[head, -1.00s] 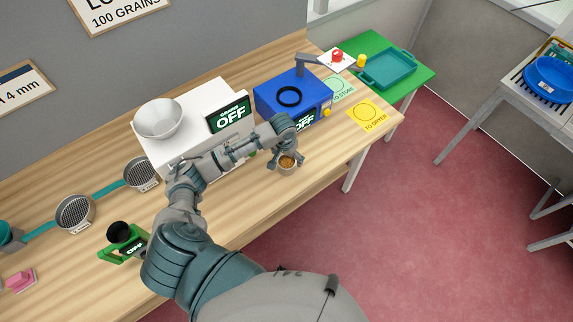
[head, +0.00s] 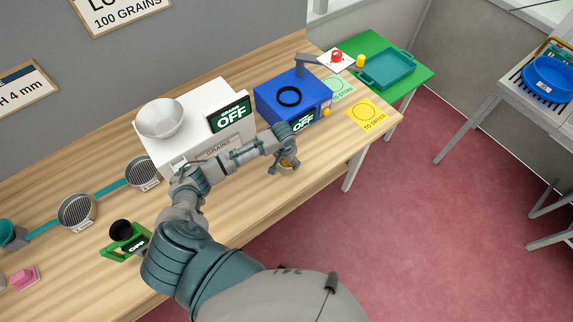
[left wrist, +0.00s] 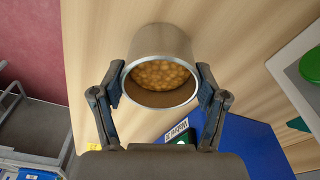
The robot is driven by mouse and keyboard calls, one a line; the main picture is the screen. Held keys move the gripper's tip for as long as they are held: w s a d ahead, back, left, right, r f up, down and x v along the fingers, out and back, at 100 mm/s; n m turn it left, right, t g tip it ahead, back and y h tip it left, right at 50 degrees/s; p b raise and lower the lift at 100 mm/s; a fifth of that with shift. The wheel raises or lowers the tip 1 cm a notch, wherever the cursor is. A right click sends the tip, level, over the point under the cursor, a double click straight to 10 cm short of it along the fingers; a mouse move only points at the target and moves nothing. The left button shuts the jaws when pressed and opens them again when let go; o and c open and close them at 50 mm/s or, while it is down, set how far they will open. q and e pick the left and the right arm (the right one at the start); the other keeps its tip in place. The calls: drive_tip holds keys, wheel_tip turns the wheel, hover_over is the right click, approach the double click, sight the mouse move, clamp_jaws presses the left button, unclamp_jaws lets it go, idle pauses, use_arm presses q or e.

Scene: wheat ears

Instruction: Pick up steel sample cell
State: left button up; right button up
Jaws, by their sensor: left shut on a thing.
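The steel sample cell (left wrist: 160,62) is a round metal cup holding tan grains. In the left wrist view it sits between the two fingers of my left gripper (left wrist: 161,95), which is shut on it. In the head view my left gripper (head: 284,158) is over the front edge area of the bench, and the cell (head: 288,168) shows partly below the fingers. Whether it touches the bench is hard to tell. My right gripper is not in view.
A blue device (head: 292,97) with a black ring and an OFF display stands just behind the gripper. A white grain counter (head: 190,115) with a bowl is left of it. A yellow "to dryer" mat (head: 367,113) lies to the right. The bench (head: 225,195) is clear in front.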

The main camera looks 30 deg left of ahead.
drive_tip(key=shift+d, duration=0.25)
use_arm(q)
drive_tip(key=shift+r, duration=0.15)
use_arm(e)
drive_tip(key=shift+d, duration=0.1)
